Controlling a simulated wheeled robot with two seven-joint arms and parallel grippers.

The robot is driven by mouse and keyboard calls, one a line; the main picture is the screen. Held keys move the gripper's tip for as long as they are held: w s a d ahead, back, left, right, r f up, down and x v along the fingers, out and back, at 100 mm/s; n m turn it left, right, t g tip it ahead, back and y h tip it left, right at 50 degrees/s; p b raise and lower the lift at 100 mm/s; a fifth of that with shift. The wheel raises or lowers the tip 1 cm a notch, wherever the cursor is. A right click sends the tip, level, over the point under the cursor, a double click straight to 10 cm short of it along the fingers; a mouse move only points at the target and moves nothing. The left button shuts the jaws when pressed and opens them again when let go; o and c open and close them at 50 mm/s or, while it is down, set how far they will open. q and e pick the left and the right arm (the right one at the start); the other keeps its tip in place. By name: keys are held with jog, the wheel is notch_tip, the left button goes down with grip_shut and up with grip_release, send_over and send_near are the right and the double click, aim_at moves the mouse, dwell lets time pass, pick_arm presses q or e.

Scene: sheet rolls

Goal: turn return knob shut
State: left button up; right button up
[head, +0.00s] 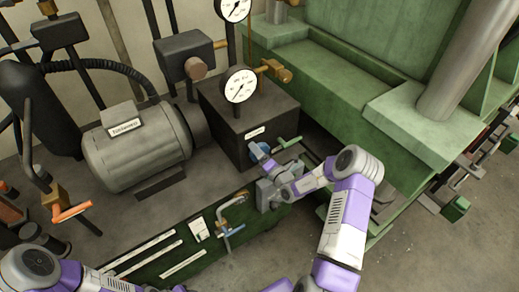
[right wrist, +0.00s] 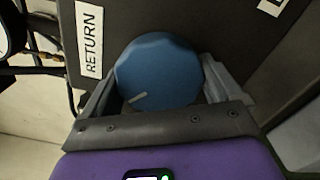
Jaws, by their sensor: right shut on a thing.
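The blue return knob (right wrist: 160,72) sits on the face of a dark box, beside a white label reading RETURN (right wrist: 90,40). Its white pointer mark is at the knob's lower left in the right wrist view. My right gripper (right wrist: 158,85) is shut on the knob, one finger on each side. In the head view the knob (head: 257,152) is partly covered by my right gripper (head: 264,163). My left arm shows at the lower left of the head view; its gripper is out of view.
The dark box (head: 225,125) carries a pressure gauge (head: 239,85). A green lever (head: 288,143) is close to the right of the knob. A grey motor (head: 135,145) stands left. A green panel with a blue-handled tap (head: 228,232) lies in front. Green machinery (head: 340,85) fills the right.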

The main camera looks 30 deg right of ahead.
jog(key=m+p, duration=0.3)
jog(key=m, duration=0.2)
jog(key=shift+r+m+p, duration=0.1)
jog(key=shift+m+p, duration=0.2)
jog(key=shift+p, duration=0.05)
jog(key=shift+a+m+p, duration=0.1)
jog(key=shift+m+p, duration=0.8)
jog(key=shift+m, duration=1.2)
jog(key=o, duration=0.7)
jog(key=shift+s, duration=0.1)
jog(key=s, duration=0.7)
jog(key=shift+s+d+p, duration=0.25)
jog(key=shift+d+p, duration=0.05)
jog(key=shift+p, duration=0.05)
jog(key=shift+a, duration=0.1)
